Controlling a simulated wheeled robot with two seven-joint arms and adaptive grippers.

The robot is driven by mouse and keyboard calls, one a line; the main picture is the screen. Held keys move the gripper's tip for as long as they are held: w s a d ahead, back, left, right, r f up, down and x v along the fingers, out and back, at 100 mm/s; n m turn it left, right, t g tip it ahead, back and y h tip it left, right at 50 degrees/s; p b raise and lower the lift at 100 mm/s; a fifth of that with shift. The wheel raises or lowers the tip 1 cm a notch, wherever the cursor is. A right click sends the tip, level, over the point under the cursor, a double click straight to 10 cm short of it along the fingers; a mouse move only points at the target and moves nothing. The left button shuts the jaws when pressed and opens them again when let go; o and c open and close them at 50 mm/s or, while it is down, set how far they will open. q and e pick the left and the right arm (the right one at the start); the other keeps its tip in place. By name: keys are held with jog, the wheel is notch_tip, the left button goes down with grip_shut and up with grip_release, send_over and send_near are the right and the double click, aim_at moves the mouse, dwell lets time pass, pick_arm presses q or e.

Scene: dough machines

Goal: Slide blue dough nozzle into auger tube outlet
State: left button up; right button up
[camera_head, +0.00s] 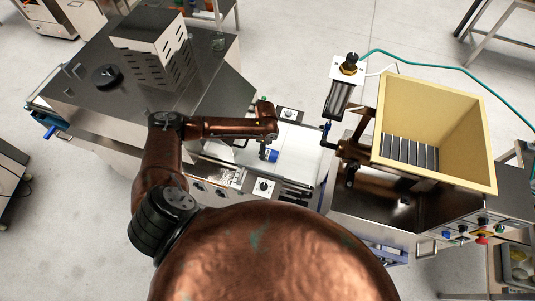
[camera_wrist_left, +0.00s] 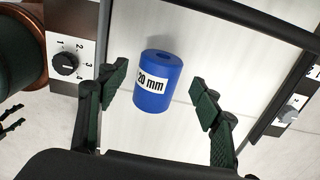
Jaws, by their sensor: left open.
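The blue nozzle (camera_head: 268,155), a short cylinder with a hole in its top and a "20 mm" label, stands on the pale conveyor surface. In the left wrist view the nozzle (camera_wrist_left: 153,84) appears between the two fingers of my left gripper (camera_wrist_left: 160,95), which is open; neither finger visibly touches it. In the head view my left wrist hides most of that gripper. Two small dark tips (camera_wrist_left: 11,118) at the wrist view's left edge may be my right gripper.
A cream hopper (camera_head: 455,125) stands on the steel machine at the right. Knob plates (camera_head: 263,187) flank the conveyor. A steel housing with a slotted cover (camera_head: 160,60) stands left.

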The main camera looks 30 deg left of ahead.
aim_at(267, 151)
pick_arm(q)
jog(key=f, duration=0.4)
jog(key=shift+d+f, duration=0.1)
jog(key=shift+d, duration=0.2)
jog(key=c, duration=1.5)
